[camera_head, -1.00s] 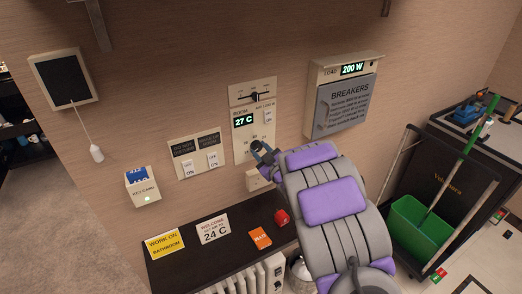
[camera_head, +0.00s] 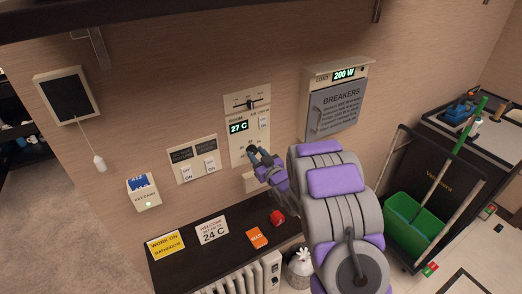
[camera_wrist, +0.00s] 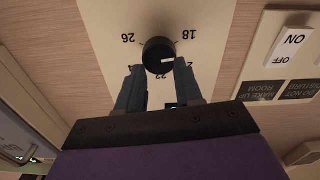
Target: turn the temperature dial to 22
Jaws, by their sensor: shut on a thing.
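The temperature dial (camera_wrist: 160,54) is a round black knob with a short white mark low on its face. Printed numbers surround it in the upside-down wrist view: 26 at left, 18 at right, 22 just below. My gripper (camera_wrist: 158,78) is shut on the dial, with one dark finger on each side of its lower edge. In the head view my gripper (camera_head: 257,156) is at the lower part of the cream thermostat panel (camera_head: 235,105) and hides the dial. The green room display (camera_head: 239,127) on that panel reads 27 C.
A switch plate (camera_head: 193,160) is left of the panel, and a breaker box (camera_head: 338,105) reading 200 W is to its right. Below, a dark shelf (camera_head: 190,262) bears signs, one reading 24 C. A cart with a green bucket (camera_head: 415,220) stands at right.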

